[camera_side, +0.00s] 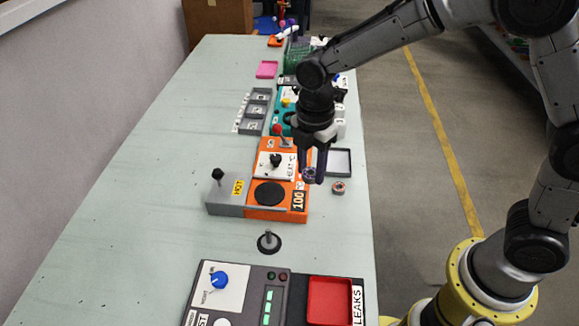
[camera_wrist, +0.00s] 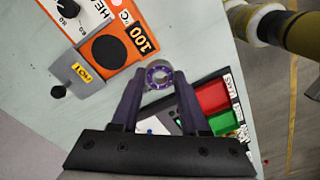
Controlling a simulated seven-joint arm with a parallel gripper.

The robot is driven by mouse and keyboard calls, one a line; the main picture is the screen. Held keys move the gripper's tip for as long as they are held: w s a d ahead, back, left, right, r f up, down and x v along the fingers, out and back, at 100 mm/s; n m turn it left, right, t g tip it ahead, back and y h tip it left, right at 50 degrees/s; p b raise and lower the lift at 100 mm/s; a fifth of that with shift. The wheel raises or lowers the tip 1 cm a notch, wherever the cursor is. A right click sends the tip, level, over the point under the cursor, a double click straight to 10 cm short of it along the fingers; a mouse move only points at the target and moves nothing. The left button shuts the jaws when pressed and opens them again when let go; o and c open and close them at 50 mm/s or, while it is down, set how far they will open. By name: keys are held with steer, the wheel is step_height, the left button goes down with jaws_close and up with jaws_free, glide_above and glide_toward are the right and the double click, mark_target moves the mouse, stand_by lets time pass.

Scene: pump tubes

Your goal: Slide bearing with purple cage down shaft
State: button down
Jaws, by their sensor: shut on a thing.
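The bearing with a purple cage (camera_side: 310,174) is a small metal ring between the fingertips of my gripper (camera_side: 312,168). In the wrist view the bearing (camera_wrist: 150,76) shows its purple ring, and my gripper (camera_wrist: 159,80) is shut on it with one finger on each side. The shaft (camera_side: 268,236) is a short upright metal pin on a round black base, nearer the camera and to the left of my gripper. The bearing is held above the orange heater's right edge, apart from the shaft. I cannot make out the shaft in the wrist view.
The orange heater (camera_side: 284,211) with a black disc stands beside a grey block (camera_side: 219,207) marked HOT. Another bearing (camera_side: 338,188) with a reddish cage lies on the table at right. The dark LEAKS box (camera_side: 249,270) stands in front. The table's left side is clear.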

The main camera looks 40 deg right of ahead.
steer(key=s+r, duration=0.1)
steer(key=s, duration=0.1)
glide_above(268, 230)
step_height(268, 230, down, 4)
steer(key=shift+f, duration=0.2)
steer(key=shift+f, duration=2.9)
steer(key=shift+f, duration=1.4)
steer(key=shift+c, duration=1.7)
jaws_free()
